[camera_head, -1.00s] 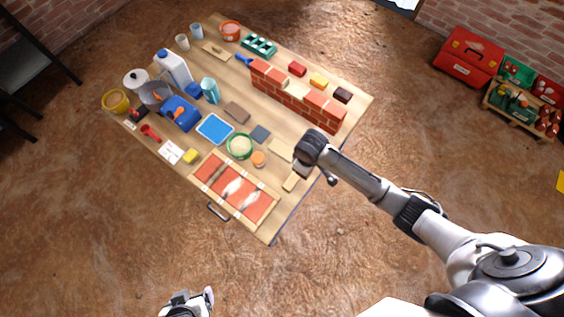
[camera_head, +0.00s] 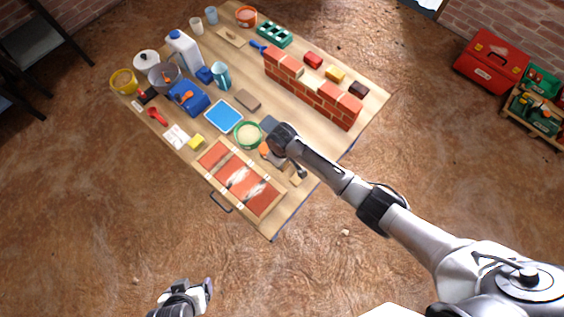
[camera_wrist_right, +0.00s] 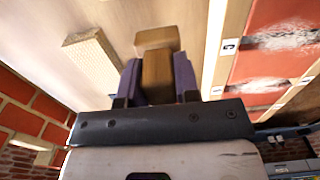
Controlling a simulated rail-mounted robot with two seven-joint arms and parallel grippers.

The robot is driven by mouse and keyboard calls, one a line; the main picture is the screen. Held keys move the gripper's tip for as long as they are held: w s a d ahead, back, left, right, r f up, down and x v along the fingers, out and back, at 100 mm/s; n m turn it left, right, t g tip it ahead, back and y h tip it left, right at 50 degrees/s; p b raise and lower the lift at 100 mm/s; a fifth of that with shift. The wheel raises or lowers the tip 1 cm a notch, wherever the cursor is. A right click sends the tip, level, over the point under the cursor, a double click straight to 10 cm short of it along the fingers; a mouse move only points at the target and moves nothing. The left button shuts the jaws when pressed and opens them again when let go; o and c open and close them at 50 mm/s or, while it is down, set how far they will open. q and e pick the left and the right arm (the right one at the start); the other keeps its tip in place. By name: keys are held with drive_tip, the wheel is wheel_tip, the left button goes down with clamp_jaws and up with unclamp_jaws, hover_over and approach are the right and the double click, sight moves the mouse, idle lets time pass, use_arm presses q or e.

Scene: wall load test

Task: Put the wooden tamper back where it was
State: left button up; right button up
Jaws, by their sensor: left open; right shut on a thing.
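My right gripper (camera_wrist_right: 155,88) is shut on the wooden tamper (camera_wrist_right: 157,75), with its brown upper part between the fingers and a paler wood block beyond them. In the head view my right gripper (camera_head: 279,161) is over the table's near right part, beside the red panel; my wrist hides most of it. Whether the tamper touches the table I cannot tell. My left gripper (camera_head: 186,296) is open and empty, low in the head view, away from the table.
The wooden table (camera_head: 275,226) holds a low brick wall (camera_head: 312,88), the red panel (camera_head: 240,177), a green-rimmed bowl (camera_head: 248,134) and a blue tray (camera_head: 223,116). A textured tan block (camera_wrist_right: 92,60) lies left of the tamper. A red toolbox (camera_head: 492,62) stands on the floor.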

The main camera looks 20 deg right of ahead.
wheel_tip(320, 180, down, 3)
drive_tip(key=shift+f+b, duration=0.1)
drive_tip(key=shift+b, duration=0.45)
drive_tip(key=o, duration=0.9)
drive_tip(key=shift+f, duration=0.1)
drive_tip(key=shift+o, duration=0.2)
drive_tip(key=shift+r, duration=0.35)
wheel_tip(320, 180, up, 10)
drive_tip(key=p, duration=0.4)
drive_tip(key=shift+f, duration=0.15)
drive_tip(key=shift+r, duration=1)
